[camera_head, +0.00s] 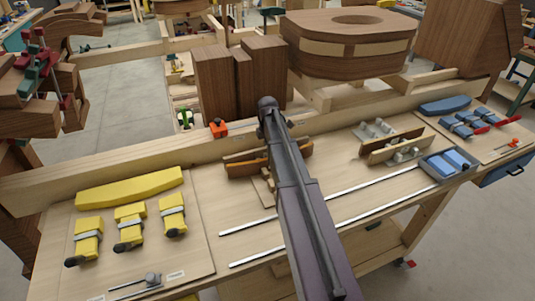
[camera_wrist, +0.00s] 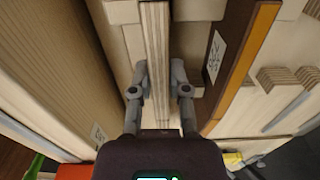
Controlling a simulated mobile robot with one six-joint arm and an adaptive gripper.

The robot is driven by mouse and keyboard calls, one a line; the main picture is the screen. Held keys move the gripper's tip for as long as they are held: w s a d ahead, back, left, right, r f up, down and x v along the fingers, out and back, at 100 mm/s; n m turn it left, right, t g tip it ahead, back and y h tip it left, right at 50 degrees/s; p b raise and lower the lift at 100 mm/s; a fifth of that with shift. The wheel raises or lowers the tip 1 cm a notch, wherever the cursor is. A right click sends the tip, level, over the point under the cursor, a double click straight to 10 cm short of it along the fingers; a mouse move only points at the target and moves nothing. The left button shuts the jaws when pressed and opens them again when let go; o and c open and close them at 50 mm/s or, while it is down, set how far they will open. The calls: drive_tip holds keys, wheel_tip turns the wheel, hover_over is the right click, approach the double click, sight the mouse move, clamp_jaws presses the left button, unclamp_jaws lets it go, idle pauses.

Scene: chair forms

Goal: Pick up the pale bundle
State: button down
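The pale bundle (camera_wrist: 156,45) stands on edge in the wrist view, its thin light layers showing along the top. My gripper (camera_wrist: 160,84) has one finger on each side of it. The fingers are partly closed and lie against the bundle's two faces, with no clear gap. In the head view, a pale strip (camera_head: 238,156) shows left of my arm, which hides my gripper and much of the bundle. I cannot tell whether the bundle is clear of the bench.
A brown board with a white label (camera_wrist: 232,55) stands close to the right finger. A thick pale beam (camera_wrist: 50,70) runs along the left. The bench (camera_head: 205,215) also holds yellow clamps (camera_head: 130,226), metal rails (camera_head: 340,211) and a blue tray (camera_head: 447,164).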

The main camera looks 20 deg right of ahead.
drive_tip(key=shift+r, duration=0.15)
idle(0.3)
wheel_tip(320, 180, up, 10)
drive_tip(key=p, duration=1)
drive_tip(key=shift+s+f, duration=0.1)
drive_tip(key=shift+f, duration=0.1)
idle(0.5)
